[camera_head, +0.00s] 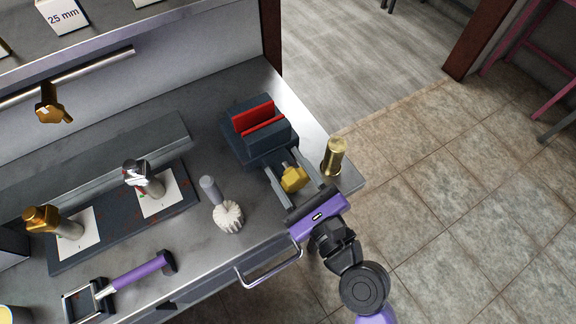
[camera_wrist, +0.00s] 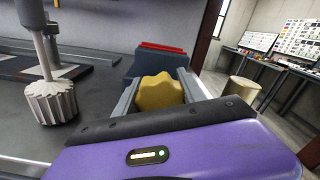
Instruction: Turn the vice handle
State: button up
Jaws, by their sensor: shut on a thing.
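The vice (camera_head: 258,150) is a dark grey block with red jaw faces near the right end of the workbench. Its handle (camera_head: 293,178) is a yellow lobed knob on the side facing me. My gripper (camera_head: 287,180) reaches in from the lower right, with one finger on either side of the knob, and is shut on it. In the wrist view the knob (camera_wrist: 160,93) sits between the two grey fingers, and the vice's red jaw top (camera_wrist: 163,47) shows behind it. The knob's lower part is hidden by my purple gripper body.
A brass cylinder (camera_head: 335,156) stands close to the right of my gripper, near the bench edge. A white fluted tool (camera_head: 228,216) stands to the left. A purple-handled tool (camera_head: 140,271) lies at the front left. A drawer pull (camera_head: 270,268) juts from the bench front.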

aim_at(299, 185)
jog(key=o, duration=1.4)
jog(key=shift+c, duration=0.2)
jog(key=shift+s, duration=0.1)
jog(key=shift+s+d+f, duration=0.15)
jog(key=shift+s+d, duration=0.1)
jog(key=shift+s, duration=0.05)
jog(key=b+v, duration=0.2)
jog(key=v, duration=0.4)
jog(key=shift+s+d+r, duration=0.2)
jog(key=shift+s+d, duration=0.15)
